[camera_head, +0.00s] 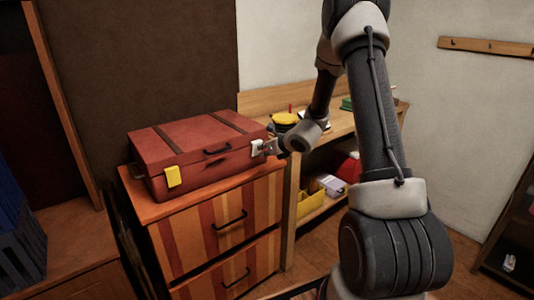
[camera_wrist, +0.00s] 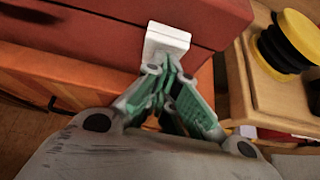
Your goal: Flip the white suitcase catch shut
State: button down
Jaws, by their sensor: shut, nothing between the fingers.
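The red suitcase (camera_head: 200,155) lies on top of a striped drawer cabinet. The white catch (camera_head: 257,147) is on the right part of its front face; it also shows in the wrist view (camera_wrist: 166,40), upper middle. A yellow catch (camera_head: 173,177) is on the left part of the same face. My gripper (camera_head: 270,146) is shut and empty. Its fingertips are right at the lower edge of the white catch in the wrist view (camera_wrist: 168,66). I cannot tell whether they touch it. The fingers hide the area just below the catch.
The striped cabinet (camera_head: 222,220) has dark drawer handles on its front. A wooden workbench (camera_head: 340,127) stands to the right, with a yellow-topped black spool (camera_wrist: 288,42) on it. A yellow bin (camera_head: 311,194) sits on the shelf below. The suitcase's dark handle (camera_head: 217,150) lies between the catches.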

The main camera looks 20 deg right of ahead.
jog(key=shift+w+r, duration=0.3)
jog(key=shift+w, duration=0.05)
jog(key=shift+a+r, duration=0.1)
jog(key=shift+r, duration=0.7)
